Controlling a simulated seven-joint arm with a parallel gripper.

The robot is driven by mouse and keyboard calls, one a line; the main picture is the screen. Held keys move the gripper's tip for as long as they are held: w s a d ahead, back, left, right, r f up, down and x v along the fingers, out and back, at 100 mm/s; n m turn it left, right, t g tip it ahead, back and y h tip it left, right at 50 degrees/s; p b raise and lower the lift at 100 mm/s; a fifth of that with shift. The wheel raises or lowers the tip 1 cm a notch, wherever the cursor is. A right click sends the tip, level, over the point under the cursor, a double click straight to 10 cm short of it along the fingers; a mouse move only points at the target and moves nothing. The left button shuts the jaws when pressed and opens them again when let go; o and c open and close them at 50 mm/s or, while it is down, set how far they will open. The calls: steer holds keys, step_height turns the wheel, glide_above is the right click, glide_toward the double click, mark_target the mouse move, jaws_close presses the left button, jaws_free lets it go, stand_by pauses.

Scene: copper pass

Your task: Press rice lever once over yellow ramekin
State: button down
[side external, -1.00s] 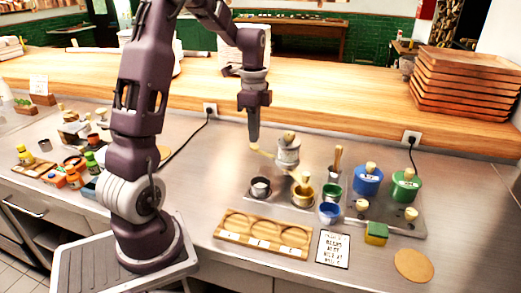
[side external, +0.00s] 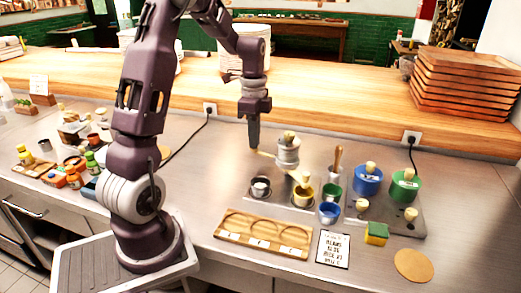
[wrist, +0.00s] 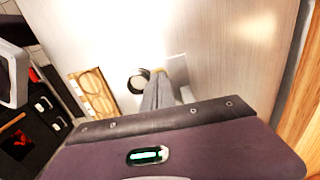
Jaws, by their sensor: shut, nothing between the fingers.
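The rice dispenser (side external: 288,151) is a grey cylinder with a wooden knob on top. Its pale lever (side external: 264,154) sticks out to the left. The yellow ramekin (side external: 303,197) stands in front of and below it, with a pale wooden piece over its mouth. My gripper (side external: 254,147) is shut and empty, pointing down, with its tips at the lever's outer end. They look to be touching it, but I cannot be sure. In the wrist view the shut fingers (wrist: 158,92) hide most of the dispenser and lever.
Lidded blue (side external: 368,181) and green (side external: 405,187) pots stand further right. A wooden tray (side external: 228,236) lies in front. The counter behind the gripper is clear.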

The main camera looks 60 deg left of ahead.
steer(key=shift+f, duration=1.1)
steer(key=shift+r, duration=2.05)
step_height(320, 180, up, 5)
